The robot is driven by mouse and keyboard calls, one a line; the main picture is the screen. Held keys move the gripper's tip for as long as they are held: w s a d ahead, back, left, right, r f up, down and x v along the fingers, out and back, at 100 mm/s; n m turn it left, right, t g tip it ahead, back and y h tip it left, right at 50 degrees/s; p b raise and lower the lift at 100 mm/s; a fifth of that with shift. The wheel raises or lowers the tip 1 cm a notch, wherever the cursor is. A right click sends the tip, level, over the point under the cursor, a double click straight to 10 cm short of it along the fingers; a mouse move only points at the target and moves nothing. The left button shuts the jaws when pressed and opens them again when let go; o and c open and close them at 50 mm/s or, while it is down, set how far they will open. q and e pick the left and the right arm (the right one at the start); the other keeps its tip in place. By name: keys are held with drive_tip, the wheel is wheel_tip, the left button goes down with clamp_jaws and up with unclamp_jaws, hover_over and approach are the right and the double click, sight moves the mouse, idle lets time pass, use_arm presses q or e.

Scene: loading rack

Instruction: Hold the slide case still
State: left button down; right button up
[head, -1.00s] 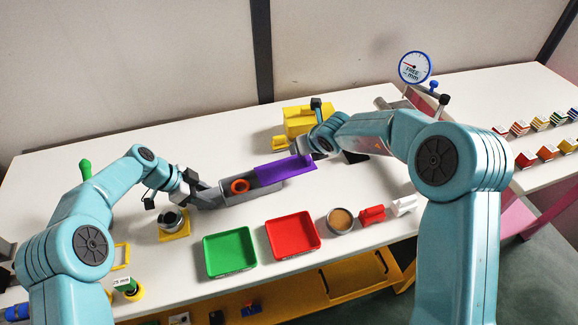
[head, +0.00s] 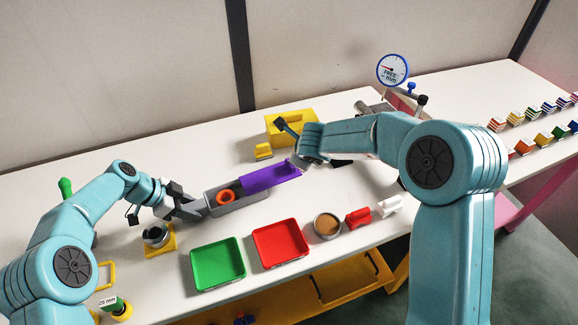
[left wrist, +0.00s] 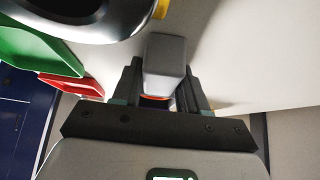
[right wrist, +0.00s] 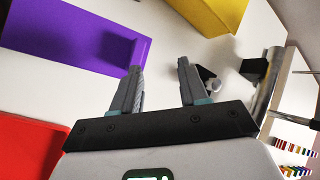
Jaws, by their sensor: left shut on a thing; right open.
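The slide case is a grey open box (head: 232,206) with a purple sliding lid (head: 268,177) drawn out toward the right. An orange ring (head: 225,197) lies in its uncovered left part. My left gripper (head: 198,208) is shut on the case's left end; in the left wrist view a grey block of the case (left wrist: 166,55) sits between the fingers. My right gripper (head: 299,162) is open beside the lid's right end. In the right wrist view the purple lid (right wrist: 60,35) lies to the left of the open, empty fingers (right wrist: 160,85).
A green tray (head: 218,264), a red tray (head: 280,243) and a brown-filled bowl (head: 327,226) stand in front. A yellow block (head: 288,125) and a dial gauge (head: 392,70) stand behind. A metal cup on a yellow base (head: 157,238) is close to my left gripper.

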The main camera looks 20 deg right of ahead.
sight(270, 173)
drive_tip(key=s+d+f+n+t+h, duration=0.1)
drive_tip(key=s+d+n+h, duration=0.4)
drive_tip(key=n, duration=0.6)
drive_tip(key=s+a+n+t+y, duration=0.5)
drive_tip(key=n+y, duration=0.3)
drive_tip(key=n, duration=1)
drive_tip(key=x, duration=1.2)
drive_tip(key=shift+w+a+r, duration=0.1)
drive_tip(key=shift+a+r, duration=0.2)
drive_tip(key=shift+a, duration=0.05)
clamp_jaws()
